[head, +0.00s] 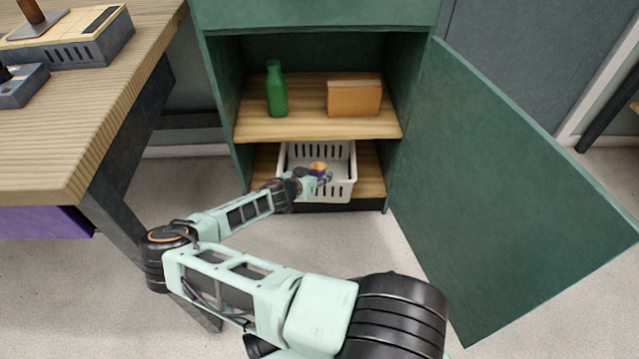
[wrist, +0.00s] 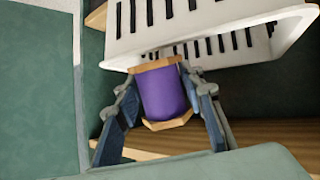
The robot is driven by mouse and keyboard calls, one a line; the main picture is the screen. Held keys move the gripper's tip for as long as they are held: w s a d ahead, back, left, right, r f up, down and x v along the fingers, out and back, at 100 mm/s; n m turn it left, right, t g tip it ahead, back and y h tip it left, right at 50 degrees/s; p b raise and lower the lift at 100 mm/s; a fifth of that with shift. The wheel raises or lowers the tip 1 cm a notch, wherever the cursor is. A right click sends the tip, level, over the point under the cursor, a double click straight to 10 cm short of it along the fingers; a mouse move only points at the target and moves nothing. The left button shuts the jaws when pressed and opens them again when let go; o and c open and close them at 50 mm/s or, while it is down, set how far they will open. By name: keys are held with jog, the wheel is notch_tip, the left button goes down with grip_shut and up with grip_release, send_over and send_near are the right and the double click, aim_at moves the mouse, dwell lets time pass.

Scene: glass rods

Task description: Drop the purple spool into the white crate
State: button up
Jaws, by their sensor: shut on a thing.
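The purple spool (wrist: 165,93), with wooden end flanges, is between the fingers of my gripper (wrist: 162,112) in the wrist view. My gripper is shut on it. In the head view my gripper (head: 322,178) reaches to the white crate (head: 341,190), and only a small orange-tan part of the spool (head: 318,167) shows. The slotted white crate sits on the lower cabinet shelf; its wall also shows in the wrist view (wrist: 215,22), close beyond the spool. Whether the spool is over the crate's opening or in front of its wall, I cannot tell.
The green cabinet's door (head: 510,190) stands open at right. The upper shelf (head: 310,122) holds a green bottle (head: 276,92) and a brown box (head: 354,98), close above the crate. A wooden workbench (head: 90,110) stands at left. The floor before the cabinet is clear apart from my arm.

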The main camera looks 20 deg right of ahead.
aim_at(315, 163)
jog(key=w+d, duration=0.3)
jog(key=w, duration=0.4)
jog(key=shift+w, duration=0.2)
jog(key=o, duration=1.2)
jog(key=shift+o, duration=0.2)
jog(key=shift+s, duration=0.1)
jog(key=shift+s+a+r+p, duration=0.25)
jog(key=shift+s+a, duration=0.05)
jog(key=shift+s, duration=0.35)
jog(key=shift+s+a+r+p, duration=0.2)
jog(key=shift+s+a+r, duration=0.05)
jog(key=shift+s, duration=0.35)
jog(key=shift+s, duration=0.1)
